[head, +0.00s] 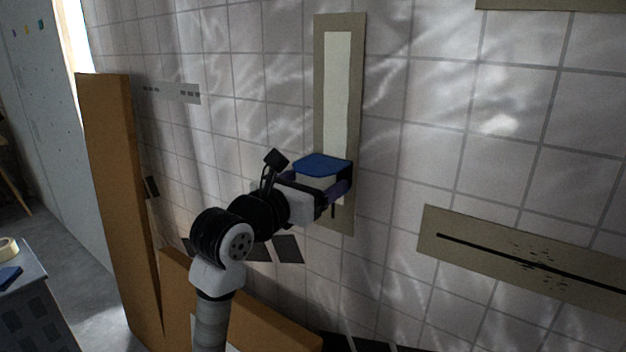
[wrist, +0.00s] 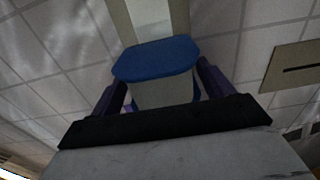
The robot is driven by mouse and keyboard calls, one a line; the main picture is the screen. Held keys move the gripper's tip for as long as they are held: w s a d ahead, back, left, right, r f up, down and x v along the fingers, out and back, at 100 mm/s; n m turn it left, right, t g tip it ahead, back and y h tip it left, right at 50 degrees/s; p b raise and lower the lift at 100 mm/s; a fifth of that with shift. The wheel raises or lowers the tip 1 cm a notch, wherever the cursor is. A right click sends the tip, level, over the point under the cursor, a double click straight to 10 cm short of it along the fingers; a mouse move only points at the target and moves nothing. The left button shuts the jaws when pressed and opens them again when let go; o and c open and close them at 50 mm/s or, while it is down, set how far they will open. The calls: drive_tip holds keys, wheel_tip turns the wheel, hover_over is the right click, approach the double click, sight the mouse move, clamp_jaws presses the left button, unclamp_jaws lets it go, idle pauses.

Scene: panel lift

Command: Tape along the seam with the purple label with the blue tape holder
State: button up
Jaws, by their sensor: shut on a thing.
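My gripper (head: 325,188) is shut on the blue tape holder (head: 322,165), which has a blue top and a pale body. The holder is at the lower part of an upright beige strip (head: 357,120) on the tiled wall. A pale band (head: 338,85) runs up this strip from the holder nearly to its top. A short dark line shows just below the holder. In the wrist view the holder (wrist: 160,62) sits between the purple fingers of my gripper (wrist: 163,90), with the pale band beyond it. I see no purple label; the holder hides part of the strip.
A second beige strip (head: 480,268) with a dark slit and dark specks lies to the right. Orange-brown boards (head: 115,190) lean at the left. A table (head: 30,280) at the far left holds a pale tape roll (head: 8,247) and a blue item (head: 10,277).

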wheel_tip(320, 180, down, 11)
drive_tip(key=b, duration=0.8)
idle(0.6)
drive_tip(key=shift+s+a, duration=0.1)
drive_tip(key=shift+b+v, duration=0.35)
drive_tip(key=shift+v, duration=2.6)
drive_tip(key=shift+s, duration=0.1)
drive_tip(key=shift+v, duration=1.4)
